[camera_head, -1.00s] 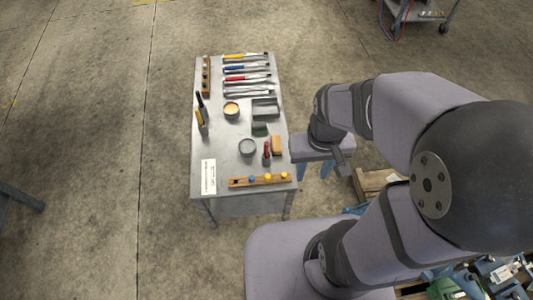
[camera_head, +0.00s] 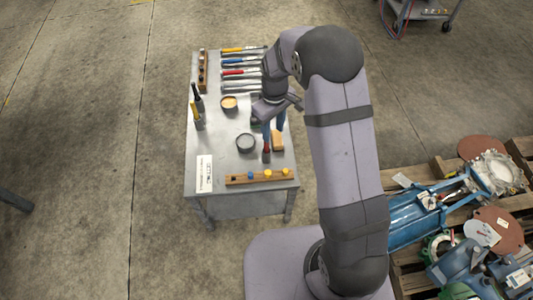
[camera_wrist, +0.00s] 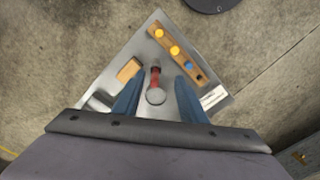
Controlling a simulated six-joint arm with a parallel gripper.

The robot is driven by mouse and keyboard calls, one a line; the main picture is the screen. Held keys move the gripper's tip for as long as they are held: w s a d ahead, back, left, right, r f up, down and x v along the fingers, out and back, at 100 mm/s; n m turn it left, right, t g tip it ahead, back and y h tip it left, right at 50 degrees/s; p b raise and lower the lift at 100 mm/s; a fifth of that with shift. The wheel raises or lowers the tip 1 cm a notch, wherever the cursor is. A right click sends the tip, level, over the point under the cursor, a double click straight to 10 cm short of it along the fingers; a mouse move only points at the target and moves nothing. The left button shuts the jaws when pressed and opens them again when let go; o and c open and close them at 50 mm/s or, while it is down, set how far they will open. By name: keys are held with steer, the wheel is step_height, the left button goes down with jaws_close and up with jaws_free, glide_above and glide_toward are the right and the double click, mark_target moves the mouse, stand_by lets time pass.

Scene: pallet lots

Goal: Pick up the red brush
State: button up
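A small upright red item (camera_head: 266,154) stands near the front right of the metal table (camera_head: 222,180). It also shows between my fingers in the wrist view (camera_wrist: 155,76); I cannot tell for certain that it is a brush. A long tool with a red part (camera_head: 238,72) lies in the row at the back of the table; its right end is behind my arm. My gripper (camera_head: 272,126) is open and empty above the table's right side, behind the small red item in the head view. Its blue fingers also show spread in the wrist view (camera_wrist: 158,84).
A grey round tin (camera_head: 245,143) and an orange-brown block (camera_head: 278,142) stand close to the small red item. A wooden rack (camera_head: 242,180) with coloured caps is in front. A loaded pallet (camera_head: 405,261) is at right.

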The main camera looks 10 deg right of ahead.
steer(key=n+b, duration=0.1)
steer(key=n, duration=0.1)
glide_above(267, 154)
steer(key=f, duration=0.5)
steer(key=shift+w+a+f, duration=0.2)
steer(key=shift+f, duration=0.2)
steer(key=shift+w+d+f+p, duration=0.1)
steer(key=shift+f+p, duration=0.2)
steer(key=shift+f, duration=1.55)
steer(key=shift+w+d+f+p, duration=0.1)
steer(key=shift+f+p, duration=0.2)
steer(key=shift+f, duration=1.5)
jaws_close()
